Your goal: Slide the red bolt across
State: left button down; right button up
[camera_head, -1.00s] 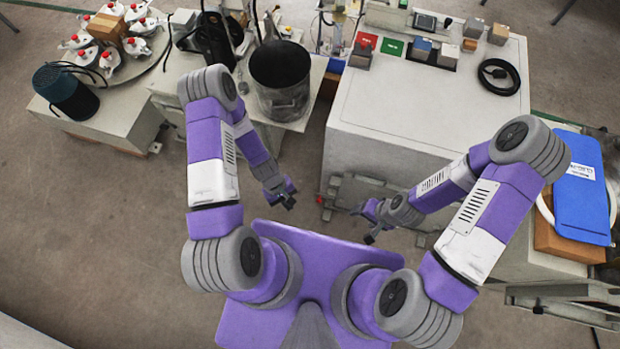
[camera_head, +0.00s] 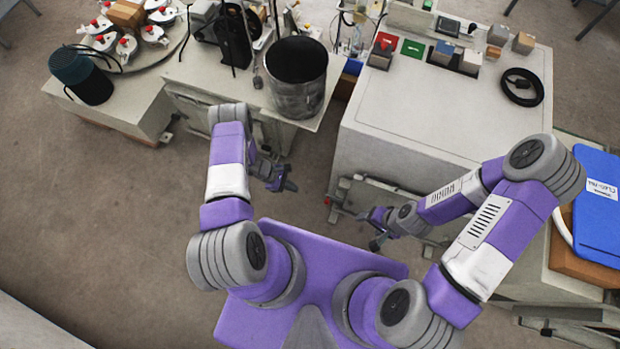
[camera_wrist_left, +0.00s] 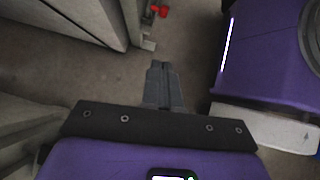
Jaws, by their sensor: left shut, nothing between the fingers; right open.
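A small red piece, likely the bolt (camera_head: 328,200), shows at the lower left corner of the grey cabinet's front, low near the floor. It also shows as a small red spot (camera_wrist_left: 160,10) at the top of the left wrist view, beside a pale bracket. My left gripper (camera_head: 289,186) is left of it, apart from it, with its fingers pointing right. In the left wrist view its fingers (camera_wrist_left: 161,68) are together and empty, pointing towards the red piece. My right gripper (camera_head: 368,230) is open and empty, right of and below the red piece.
The grey cabinet (camera_head: 430,135) stands ahead, with blocks and a coiled black cable (camera_head: 522,87) on top. A bench with a metal pot (camera_head: 297,80) stands left of it. A blue board (camera_head: 597,205) lies at the right. Floor between the left gripper and the cabinet is clear.

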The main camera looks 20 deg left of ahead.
pick_arm(q)
jog(key=d+r+b+x, duration=0.1)
jog(key=b+x, duration=0.2)
jog(key=x, duration=0.9)
jog(key=shift+w+d, duration=0.15)
jog(key=shift+d, duration=0.5)
jog(key=shift+d, duration=2.45)
jog(key=a+f+p+v, duration=0.1)
jog(key=a+p+v, duration=0.1)
jog(key=v, duration=1.1)
jog(key=shift+s+a+f+p, duration=0.15)
jog(key=shift+s+f+p, duration=0.1)
jog(key=shift+p, duration=0.25)
